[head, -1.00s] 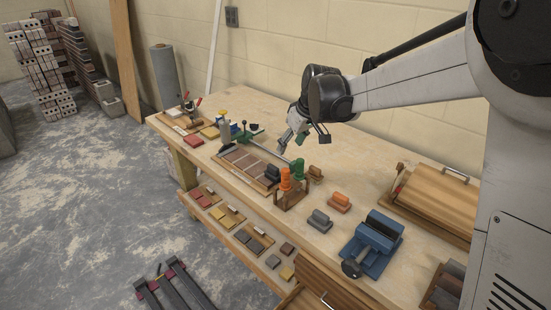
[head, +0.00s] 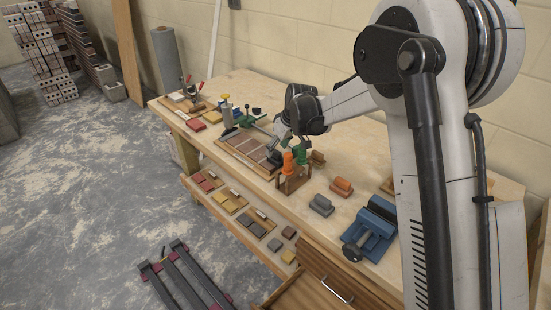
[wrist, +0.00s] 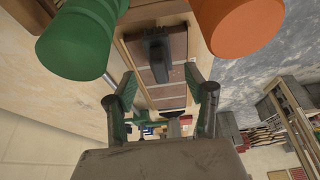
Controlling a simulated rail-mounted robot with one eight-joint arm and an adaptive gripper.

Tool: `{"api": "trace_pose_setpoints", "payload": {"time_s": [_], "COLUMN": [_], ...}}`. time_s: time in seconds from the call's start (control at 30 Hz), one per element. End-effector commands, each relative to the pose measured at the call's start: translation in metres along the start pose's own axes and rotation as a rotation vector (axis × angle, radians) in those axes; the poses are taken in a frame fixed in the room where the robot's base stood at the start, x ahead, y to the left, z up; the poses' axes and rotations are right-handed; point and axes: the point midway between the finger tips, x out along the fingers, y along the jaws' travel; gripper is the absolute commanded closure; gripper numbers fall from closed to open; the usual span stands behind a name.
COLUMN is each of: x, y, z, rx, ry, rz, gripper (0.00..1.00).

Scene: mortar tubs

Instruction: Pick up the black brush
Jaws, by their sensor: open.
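The black brush (head: 274,157) lies at the right end of the board of brown tiles (head: 236,144) on the workbench. In the wrist view the brush (wrist: 157,48) shows with its narrow end pointing down between my fingertips. My gripper (head: 279,138) is open and empty, just above and behind the brush in the head view. In the wrist view its two fingers (wrist: 161,82) are spread to either side of the brush's line, and no contact shows. My gripper's tips are small and partly blurred into the clutter in the head view.
Orange-handled (head: 289,163) and green-handled (head: 301,154) tools stand upright in a wooden rack right beside the brush. They loom close in the wrist view. A blue vise (head: 372,232) and grey and orange blocks lie to the right. An open drawer is below.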

Motion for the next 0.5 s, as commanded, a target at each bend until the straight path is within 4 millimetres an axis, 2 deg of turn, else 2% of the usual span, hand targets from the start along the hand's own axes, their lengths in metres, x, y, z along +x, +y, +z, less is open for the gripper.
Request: {"api": "trace_pose_setpoints", "payload": {"time_s": [0.17, 0.5], "x": [0.01, 0.049], "y": [0.0, -0.001], "z": [0.0, 0.0], "rx": [0.0, 0.0], "ry": [0.0, 0.0], "rz": [0.0, 0.0], "gripper": [0.51, 0.51]}}
